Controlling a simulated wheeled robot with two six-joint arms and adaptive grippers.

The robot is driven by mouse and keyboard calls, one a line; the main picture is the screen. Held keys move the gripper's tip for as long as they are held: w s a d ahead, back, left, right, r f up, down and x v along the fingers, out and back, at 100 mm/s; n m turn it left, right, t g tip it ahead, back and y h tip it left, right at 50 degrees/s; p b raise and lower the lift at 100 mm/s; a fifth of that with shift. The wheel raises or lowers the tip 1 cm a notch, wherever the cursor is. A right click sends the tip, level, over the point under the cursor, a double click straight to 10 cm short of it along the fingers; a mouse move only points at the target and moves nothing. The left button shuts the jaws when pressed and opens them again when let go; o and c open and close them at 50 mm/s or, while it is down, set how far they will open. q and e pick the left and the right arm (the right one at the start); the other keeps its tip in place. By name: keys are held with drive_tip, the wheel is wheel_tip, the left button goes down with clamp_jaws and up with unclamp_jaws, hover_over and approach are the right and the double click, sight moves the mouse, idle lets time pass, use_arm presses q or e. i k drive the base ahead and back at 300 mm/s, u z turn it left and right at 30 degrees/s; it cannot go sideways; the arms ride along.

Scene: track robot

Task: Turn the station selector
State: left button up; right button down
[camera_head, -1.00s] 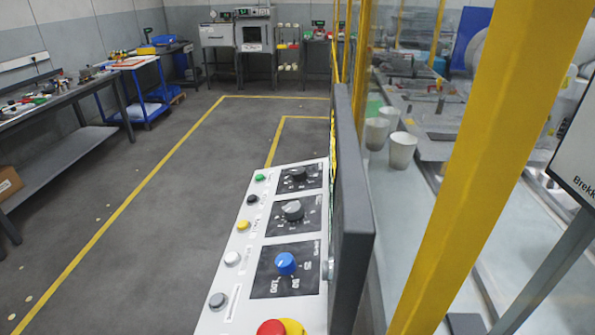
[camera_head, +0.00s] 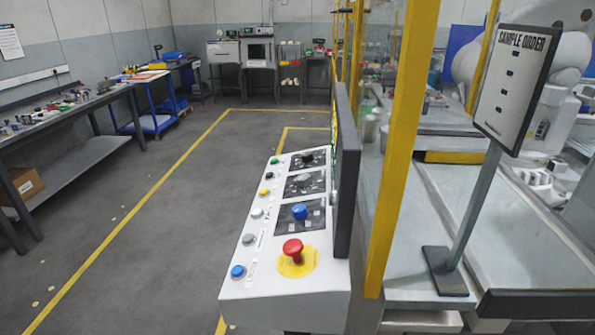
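A white sloped control panel (camera_head: 262,277) stands at the centre of the head view. It bears three rotary knobs on dark plates: a blue knob (camera_head: 300,211) nearest, a grey knob (camera_head: 303,180) in the middle and a black knob (camera_head: 307,158) farthest. The knob labels are too small to read, so I cannot tell which one is the station selector. A red mushroom button (camera_head: 293,248) on a yellow disc sits at the near end. Neither of my grippers is in view.
Coloured push buttons, including a blue one (camera_head: 238,271), line the panel's left edge. A dark screen (camera_head: 347,175) and a yellow post (camera_head: 399,150) stand to its right. A sample order sign (camera_head: 515,85) stands farther right. Open floor (camera_head: 150,255) lies left; a workbench (camera_head: 70,112) stands beyond.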

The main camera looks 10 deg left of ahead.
sight(307, 156)
drive_tip(key=k, duration=0.95)
drive_tip(key=u, duration=1.5)
drive_tip(key=i, duration=3.75)
drive_tip(key=z, duration=3.2)
